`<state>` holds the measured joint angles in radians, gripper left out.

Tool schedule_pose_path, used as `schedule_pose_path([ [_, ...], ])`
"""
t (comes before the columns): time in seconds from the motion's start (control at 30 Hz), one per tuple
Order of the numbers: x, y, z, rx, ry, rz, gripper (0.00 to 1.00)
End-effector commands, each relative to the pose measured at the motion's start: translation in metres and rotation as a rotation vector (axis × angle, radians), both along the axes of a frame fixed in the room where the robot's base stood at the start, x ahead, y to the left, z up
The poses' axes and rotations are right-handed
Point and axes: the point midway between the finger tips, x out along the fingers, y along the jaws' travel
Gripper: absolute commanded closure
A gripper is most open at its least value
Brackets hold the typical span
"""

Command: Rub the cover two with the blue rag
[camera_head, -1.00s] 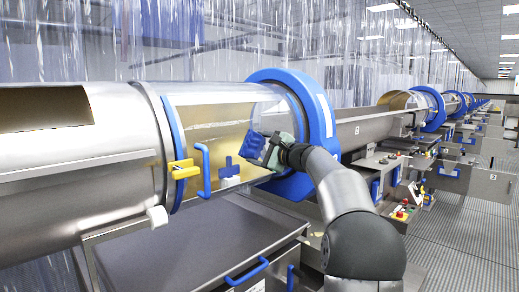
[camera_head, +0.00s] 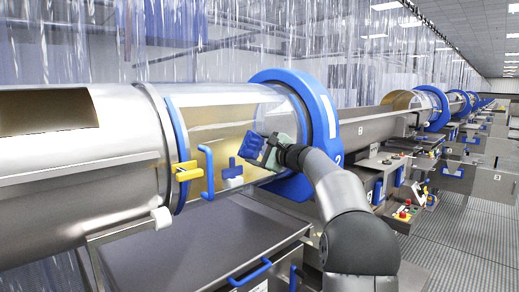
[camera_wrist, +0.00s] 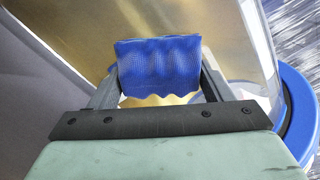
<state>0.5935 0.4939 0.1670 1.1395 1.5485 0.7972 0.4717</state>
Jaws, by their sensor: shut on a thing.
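The blue rag (camera_wrist: 158,68) is held between the two fingers of my gripper (camera_wrist: 158,82), seen close up in the wrist view. In the head view my gripper (camera_head: 257,147) is shut on the rag (camera_head: 251,146) in front of the clear drum cover (camera_head: 215,125). This cover has blue edging, a blue handle (camera_head: 207,172) and a yellow latch (camera_head: 187,171). A "2" shows on the blue ring (camera_head: 328,125) at its right end. The rag is at the right part of the cover. I cannot tell whether it touches the surface.
A steel drum (camera_head: 75,160) lies to the left of the cover. A flat steel tray cover (camera_head: 215,240) with a blue handle (camera_head: 250,271) is below. More drums and control boxes (camera_head: 405,212) line up to the right. Clear plastic curtains (camera_head: 180,40) hang behind.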

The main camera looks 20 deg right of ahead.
Motion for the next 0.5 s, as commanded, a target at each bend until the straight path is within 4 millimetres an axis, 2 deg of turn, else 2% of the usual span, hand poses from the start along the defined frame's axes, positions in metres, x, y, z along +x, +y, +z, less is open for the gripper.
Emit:
schedule_pose_path([
  [0.27,0.003,-0.003,0.001,0.001,0.001,-0.001,0.46],
  [0.5,0.009,-0.022,0.003,0.001,0.001,-0.002,0.46],
])
